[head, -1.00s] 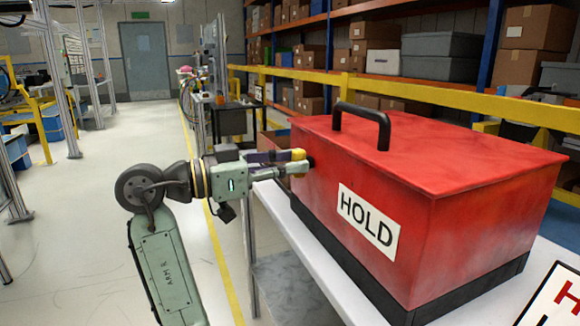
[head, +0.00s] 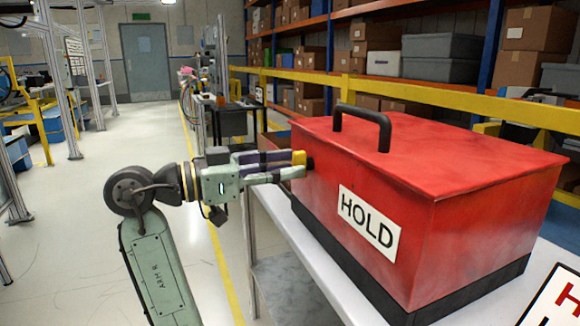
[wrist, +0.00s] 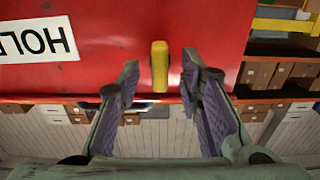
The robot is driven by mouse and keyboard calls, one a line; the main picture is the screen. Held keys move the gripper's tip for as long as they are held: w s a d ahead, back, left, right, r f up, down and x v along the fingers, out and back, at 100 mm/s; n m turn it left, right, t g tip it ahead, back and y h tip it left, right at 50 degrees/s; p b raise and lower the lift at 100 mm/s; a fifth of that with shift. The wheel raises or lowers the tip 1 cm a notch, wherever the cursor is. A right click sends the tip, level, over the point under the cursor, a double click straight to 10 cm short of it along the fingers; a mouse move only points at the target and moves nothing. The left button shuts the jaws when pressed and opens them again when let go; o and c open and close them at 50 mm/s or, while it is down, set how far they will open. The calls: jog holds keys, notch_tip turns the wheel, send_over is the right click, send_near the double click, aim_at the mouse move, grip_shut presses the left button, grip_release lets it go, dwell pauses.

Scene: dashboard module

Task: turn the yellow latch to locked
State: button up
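The yellow latch (head: 299,158) is on the left side face of the red box (head: 365,215), near its upper left end. In the head view it stands upright and is partly hidden by my fingers. In the wrist view the latch (wrist: 159,66) is a short bar pointing up and down the picture. My gripper (wrist: 160,75) is open, with one finger on each side of the latch and a visible gap to both. The fingertips reach the latch's height in the picture; how deep they reach is unclear. My gripper (head: 290,166) comes from the left, roughly level.
The box has a black top handle (head: 383,138) and a white HOLD label (head: 369,223). It stands on a light table (head: 300,255). A yellow rail (head: 440,95) and loaded shelves lie behind. Open floor is on the left.

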jog(key=v, duration=1)
jog(key=shift+s+a, duration=0.15)
jog(key=shift+a, duration=0.1)
